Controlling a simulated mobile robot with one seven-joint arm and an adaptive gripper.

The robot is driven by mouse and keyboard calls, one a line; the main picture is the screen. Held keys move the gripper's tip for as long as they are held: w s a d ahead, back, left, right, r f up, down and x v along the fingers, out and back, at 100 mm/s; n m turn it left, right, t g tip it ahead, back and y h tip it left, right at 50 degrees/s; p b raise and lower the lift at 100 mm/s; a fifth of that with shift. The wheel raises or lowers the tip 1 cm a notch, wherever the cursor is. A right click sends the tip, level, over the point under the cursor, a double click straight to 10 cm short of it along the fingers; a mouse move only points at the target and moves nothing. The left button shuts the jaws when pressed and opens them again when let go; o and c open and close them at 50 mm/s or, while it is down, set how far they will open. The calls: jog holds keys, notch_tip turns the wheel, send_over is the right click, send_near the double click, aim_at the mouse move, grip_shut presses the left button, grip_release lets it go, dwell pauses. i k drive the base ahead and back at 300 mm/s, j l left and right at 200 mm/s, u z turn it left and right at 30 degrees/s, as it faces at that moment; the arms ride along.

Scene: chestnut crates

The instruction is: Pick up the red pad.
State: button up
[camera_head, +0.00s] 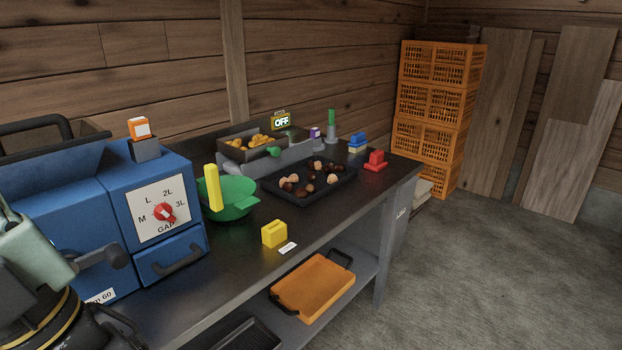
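A small red block with a raised grip (376,160), which looks like the red pad, sits on the dark workbench (330,215) near its far right end. It stands apart from its neighbours, just right of the black tray. My arm is at the lower left corner, far from the red pad. Dark parts at its end, perhaps my gripper (122,328), are cut off and unclear, so its fingers cannot be made out.
A blue machine (90,235) fills the left. Orange crates (440,62) stand behind. The floor (500,270) at right is clear.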

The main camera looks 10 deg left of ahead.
aim_at(376, 162)
jog(key=i+l+u, duration=0.1)
jog(key=i+l, duration=0.25)
jog(key=i+l+u, duration=0.1)
jog(key=i+l, duration=0.2)
jog(key=i+l+u, duration=0.1)
jog(key=i+l, duration=0.2)
jog(key=l, duration=0.25)
jog(key=i+l+u, duration=0.15)
jog(key=i+l, duration=0.15)
jog(key=l, duration=0.15)
jog(key=i+l+u, duration=0.1)
jog(key=i+l, duration=0.2)
jog(key=l, duration=0.15)
jog(key=i+l+u, duration=0.1)
jog(key=i+l, duration=0.15)
jog(key=l, duration=0.25)
jog(key=i+l+u, duration=0.1)
jog(key=i+l, duration=0.15)
jog(key=l, duration=0.25)
jog(key=i+l+u, duration=0.1)
jog(key=l, duration=0.45)
jog(key=i+j, duration=0.4)
jog(key=j, duration=0.25)
